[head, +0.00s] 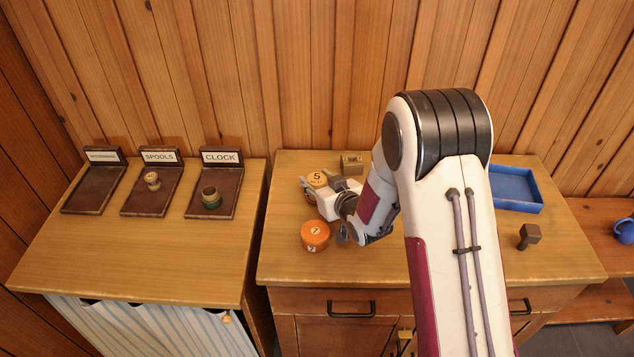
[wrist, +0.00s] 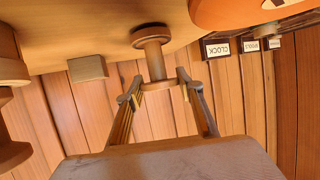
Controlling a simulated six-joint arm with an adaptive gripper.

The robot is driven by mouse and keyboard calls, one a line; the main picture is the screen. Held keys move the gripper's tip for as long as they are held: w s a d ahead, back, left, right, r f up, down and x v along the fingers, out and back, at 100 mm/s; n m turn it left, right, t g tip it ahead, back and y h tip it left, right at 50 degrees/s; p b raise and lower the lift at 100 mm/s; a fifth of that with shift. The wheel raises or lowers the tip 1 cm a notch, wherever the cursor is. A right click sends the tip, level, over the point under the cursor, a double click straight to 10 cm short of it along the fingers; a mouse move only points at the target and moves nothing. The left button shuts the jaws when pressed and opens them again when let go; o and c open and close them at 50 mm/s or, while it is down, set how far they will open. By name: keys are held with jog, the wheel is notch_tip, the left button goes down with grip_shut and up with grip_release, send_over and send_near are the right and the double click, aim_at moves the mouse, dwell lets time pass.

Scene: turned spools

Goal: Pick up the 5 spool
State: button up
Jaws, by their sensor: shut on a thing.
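The 5 spool (head: 317,178) shows its pale, orange-edged top marked "5" at the far left of the right-hand cabinet top. In the wrist view it is a wooden spool (wrist: 154,60) with a narrow shaft and a wide flange, standing against or very close to the tabletop. My gripper (head: 314,190) is at the spool, partly covering it in the head view. In the wrist view my gripper's fingers (wrist: 162,92) are shut on the spool, at its end nearest the camera. I cannot tell whether its base is clear of the wood.
An orange spool marked "7" (head: 315,236) stands close in front of my gripper. A wooden block (head: 352,164) is behind. A blue tray (head: 515,189) and dark brown block (head: 529,236) are at right. Labelled trays, including SPOOLS (head: 143,208) and CLOCK (head: 225,180), stand on the left cabinet.

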aim_at(317, 179)
jog(key=shift+r, duration=4.8)
